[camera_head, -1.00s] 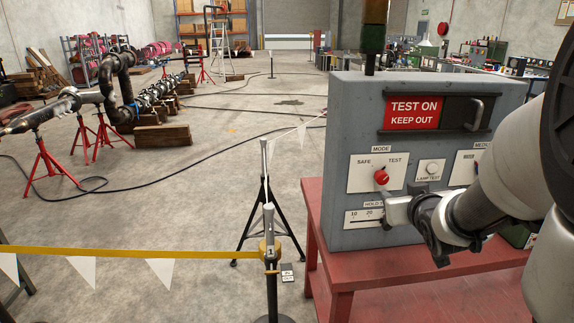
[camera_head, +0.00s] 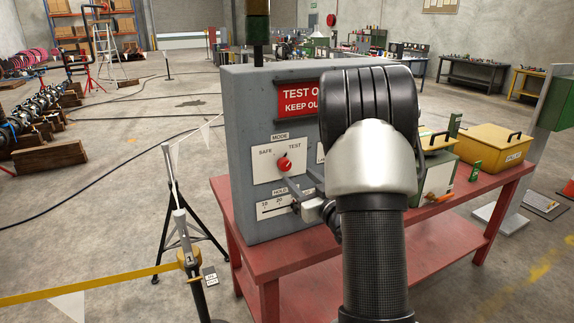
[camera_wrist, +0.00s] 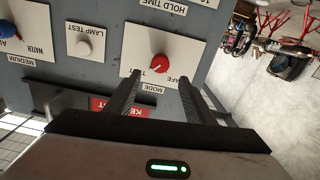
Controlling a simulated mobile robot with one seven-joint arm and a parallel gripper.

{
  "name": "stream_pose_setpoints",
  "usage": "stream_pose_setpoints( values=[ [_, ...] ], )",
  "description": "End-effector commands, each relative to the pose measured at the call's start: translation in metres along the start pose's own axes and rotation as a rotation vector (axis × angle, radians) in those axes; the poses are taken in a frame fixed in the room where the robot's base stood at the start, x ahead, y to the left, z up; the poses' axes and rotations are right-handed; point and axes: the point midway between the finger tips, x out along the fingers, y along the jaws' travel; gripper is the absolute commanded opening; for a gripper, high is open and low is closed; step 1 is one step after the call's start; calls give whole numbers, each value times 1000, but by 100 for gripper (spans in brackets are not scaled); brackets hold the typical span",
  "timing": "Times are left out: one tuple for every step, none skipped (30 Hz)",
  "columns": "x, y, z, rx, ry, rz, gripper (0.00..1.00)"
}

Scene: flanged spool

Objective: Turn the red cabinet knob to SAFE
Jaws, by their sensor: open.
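The red MODE knob (camera_head: 285,164) is on a white plate marked SAFE on the left and TEST on the right, on the grey cabinet (camera_head: 245,109). Its pointer leans up and right, towards TEST. My gripper (camera_head: 289,181) is by the knob's lower right, mostly hidden behind my arm. In the wrist view, which is upside down, my gripper (camera_wrist: 160,80) is open, with one finger on each side of the red knob (camera_wrist: 159,66). I cannot tell whether the fingers touch it.
The wrist view shows a white lamp-test button (camera_wrist: 84,46) and a blue MEDIUM knob (camera_wrist: 10,29) on the panel. The cabinet stands on a red table (camera_head: 455,237). A barrier post with yellow tape (camera_head: 100,285) stands at front left. My arm hides the panel's right side.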

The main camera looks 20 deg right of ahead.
Motion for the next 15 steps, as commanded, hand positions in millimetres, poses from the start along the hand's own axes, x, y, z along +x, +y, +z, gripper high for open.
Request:
stream_pose_setpoints(
  values=[
    [13,-1,-2,0,0,-3,49],
    [19,-1,-1,0,0,-4,49],
    [28,-1,-1,0,0,-3,49],
    [34,-2,-2,1,0,-3,49],
    [40,-2,-1,1,0,-3,49],
    [48,-1,-1,0,0,-3,49],
    [54,-1,-1,0,0,-2,49],
    [59,-1,-1,0,-1,-2,49],
    [65,-1,-1,0,1,-2,49],
    [70,-1,-1,0,0,-2,49],
    [74,-1,-1,-1,-1,-2,49],
    [78,-1,0,0,-1,-2,49],
    [81,-1,-1,0,0,-1,49],
    [83,0,-1,0,0,-1,49],
    [86,0,0,1,0,0,49]
  ],
)
